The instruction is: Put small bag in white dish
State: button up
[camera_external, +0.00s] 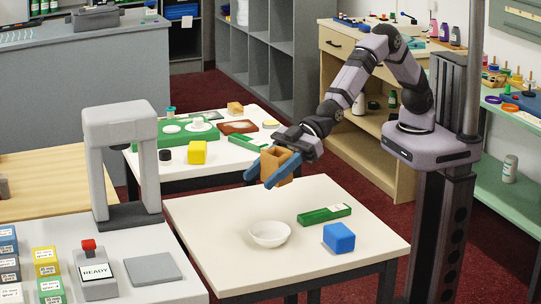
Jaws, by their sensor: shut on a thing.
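My gripper (274,171) is in the air above the far left part of the near white table. Its blue fingers are shut on a small tan bag (273,159), which looks like a box with an open top. The white dish (269,234) is a shallow round bowl on the near white table (215,220). It looks empty. The bag is apart from the dish, higher and farther back in the picture. The fingers hide part of the bag's sides.
A blue block (339,238) and a flat green box (324,214) are on the table right of the dish. A second white table (228,160) behind holds a yellow block (197,152) and other items. A grey press-like stand (121,165) is at left.

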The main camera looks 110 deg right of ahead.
jog(key=p, duration=0.2)
send_over(265, 237)
jog(key=shift+f, duration=5)
jog(key=shift+f+b, duration=0.65)
jog(key=shift+b, duration=0.15)
jog(key=o, duration=1)
jog(key=shift+r, duration=0.1)
jog(key=shift+r+p, duration=0.65)
jog(key=shift+p, duration=0.15)
jog(key=shift+s, duration=0.25)
jog(key=b+v, duration=0.2)
jog(key=v, duration=0.9)
jog(key=shift+d, duration=0.15)
